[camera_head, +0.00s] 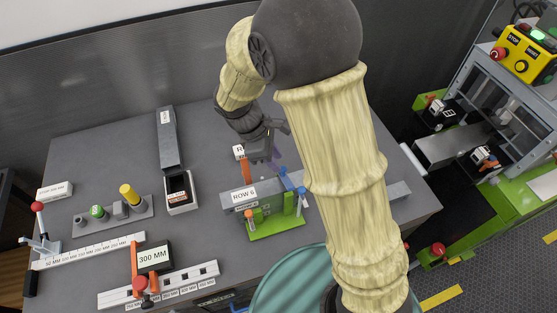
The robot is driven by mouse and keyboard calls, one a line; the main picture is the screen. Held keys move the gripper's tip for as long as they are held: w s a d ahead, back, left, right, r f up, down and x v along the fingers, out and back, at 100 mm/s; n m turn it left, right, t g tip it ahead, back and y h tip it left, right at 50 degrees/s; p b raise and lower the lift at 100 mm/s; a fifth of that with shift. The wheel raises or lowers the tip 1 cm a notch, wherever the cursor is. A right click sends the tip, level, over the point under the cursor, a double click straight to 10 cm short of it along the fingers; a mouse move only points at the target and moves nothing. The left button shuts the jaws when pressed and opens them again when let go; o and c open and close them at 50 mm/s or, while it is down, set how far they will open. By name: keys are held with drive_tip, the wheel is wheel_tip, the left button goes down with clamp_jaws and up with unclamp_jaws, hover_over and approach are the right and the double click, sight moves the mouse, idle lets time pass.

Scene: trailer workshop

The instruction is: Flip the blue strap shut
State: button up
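A green fixture (277,228) with a grey block labelled ROW 6 (243,195) stands on the workbench, right of centre. Blue strap parts show at its right side: a blue upper end (283,171) and a blue upright piece (301,194) beside my arm. I cannot tell the strap's exact angle. My gripper (270,150) is just above and behind the ROW 6 block, close to the blue upper end. Its dark fingers are small and partly hidden, so I cannot see whether they are apart or touching anything. An orange upright piece (247,171) stands left of the gripper.
My arm covers the bench's right middle. Left of the fixture are a black-and-white bin (180,193), a grey peg stand (112,216) and a 300 MM stop (154,257) on a white rail. A machine with a yellow control box (525,52) stands at right.

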sight(285, 175)
drive_tip(key=shift+x, duration=1.5)
clamp_jaws()
drive_tip(key=shift+a, duration=0.1)
